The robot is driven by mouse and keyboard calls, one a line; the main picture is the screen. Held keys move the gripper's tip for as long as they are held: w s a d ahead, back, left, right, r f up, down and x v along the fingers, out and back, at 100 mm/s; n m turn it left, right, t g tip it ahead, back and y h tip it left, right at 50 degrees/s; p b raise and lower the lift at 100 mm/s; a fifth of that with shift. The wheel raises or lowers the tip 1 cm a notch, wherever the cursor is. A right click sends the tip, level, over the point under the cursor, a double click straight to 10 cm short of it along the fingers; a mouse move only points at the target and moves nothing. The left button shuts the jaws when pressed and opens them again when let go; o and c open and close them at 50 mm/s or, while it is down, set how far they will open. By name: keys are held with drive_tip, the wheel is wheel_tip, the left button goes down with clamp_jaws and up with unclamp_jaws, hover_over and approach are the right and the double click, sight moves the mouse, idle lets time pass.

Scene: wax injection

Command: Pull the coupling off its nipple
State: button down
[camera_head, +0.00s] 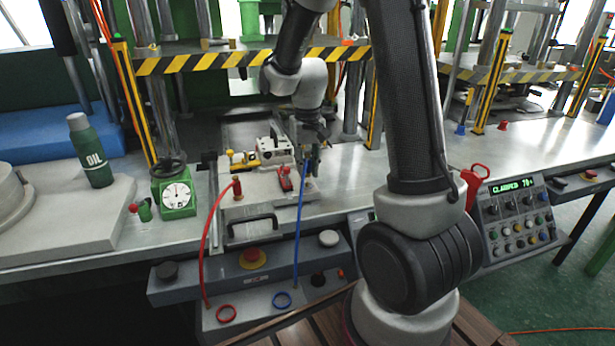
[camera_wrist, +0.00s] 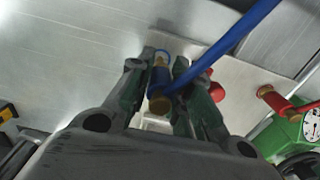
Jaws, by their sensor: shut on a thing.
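The blue coupling (camera_wrist: 159,80) with a brass end sits between my fingers in the wrist view, and the blue hose (camera_wrist: 225,45) runs off it to the upper right. My gripper (camera_wrist: 160,72) is shut on this coupling. In the head view my gripper (camera_head: 312,155) is low over the right side of the metal plate, and the blue hose (camera_head: 299,225) hangs from there past the bench's front edge.
A red coupling with its red hose (camera_head: 214,232) stands left on the plate (camera_head: 287,213). A red-handled clamp (camera_head: 286,180) is just left of my gripper. A green gauge (camera_head: 178,196) and oil bottle (camera_head: 92,155) stand further left. A control panel (camera_head: 517,215) is at right.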

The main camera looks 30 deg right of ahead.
drive_tip(key=shift+r, duration=1.2)
